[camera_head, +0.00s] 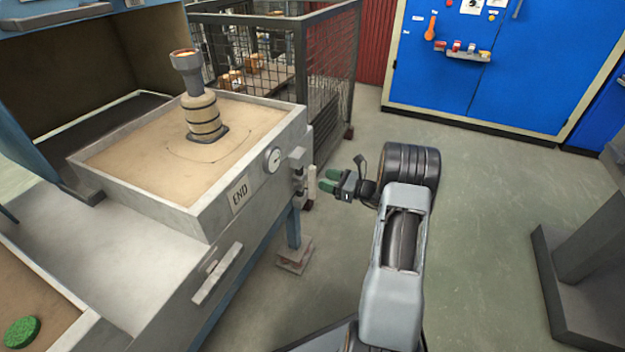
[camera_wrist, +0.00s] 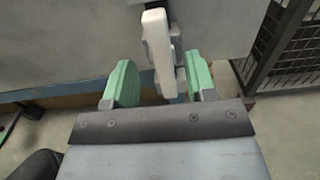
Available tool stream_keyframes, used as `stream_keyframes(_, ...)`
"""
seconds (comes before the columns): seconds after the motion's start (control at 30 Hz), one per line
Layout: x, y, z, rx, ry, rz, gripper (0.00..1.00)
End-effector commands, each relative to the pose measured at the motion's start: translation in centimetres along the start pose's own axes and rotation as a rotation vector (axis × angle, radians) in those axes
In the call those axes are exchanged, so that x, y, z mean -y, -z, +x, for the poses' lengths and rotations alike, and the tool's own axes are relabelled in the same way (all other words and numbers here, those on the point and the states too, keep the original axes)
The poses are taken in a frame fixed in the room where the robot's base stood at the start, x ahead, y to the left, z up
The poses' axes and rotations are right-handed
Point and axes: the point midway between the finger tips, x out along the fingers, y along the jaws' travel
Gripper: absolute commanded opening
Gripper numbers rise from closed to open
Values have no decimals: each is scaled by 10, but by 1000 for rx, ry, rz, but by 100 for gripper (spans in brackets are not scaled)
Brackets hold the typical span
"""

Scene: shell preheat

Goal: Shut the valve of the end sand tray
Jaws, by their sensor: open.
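The end sand tray (camera_head: 185,213) stands on a bench at left, marked END on its front wall. It is full of sand and holds a shell with a cup on top. A round gauge (camera_head: 273,160) and the valve (camera_head: 298,165) are on its right side. The pale valve handle (camera_head: 312,183) hangs roughly upright; in the wrist view the handle (camera_wrist: 157,45) stands between the fingers. My gripper (camera_head: 329,180) is open, its green fingers beside the handle. In the wrist view the gripper (camera_wrist: 160,82) has a finger on each side. Whether either finger touches the handle is unclear.
A wire-mesh cage (camera_head: 330,70) stands behind the tray. A blue cabinet (camera_head: 470,60) is at the back right. A grey stand (camera_head: 590,240) is at the right edge. Open floor (camera_head: 480,210) lies between them.

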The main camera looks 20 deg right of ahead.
Motion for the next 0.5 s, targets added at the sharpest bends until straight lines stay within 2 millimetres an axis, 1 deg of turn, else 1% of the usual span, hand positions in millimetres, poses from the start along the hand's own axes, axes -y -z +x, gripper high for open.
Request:
stream_keyframes(0.03,-1,3,10,-1,-4,-2,51)
stream_keyframes(0.2,-1,2,36,-1,-3,-1,51)
stream_keyframes(0.33,0,2,48,-1,-3,-2,51)
stream_keyframes(0.5,0,1,57,-1,0,0,51)
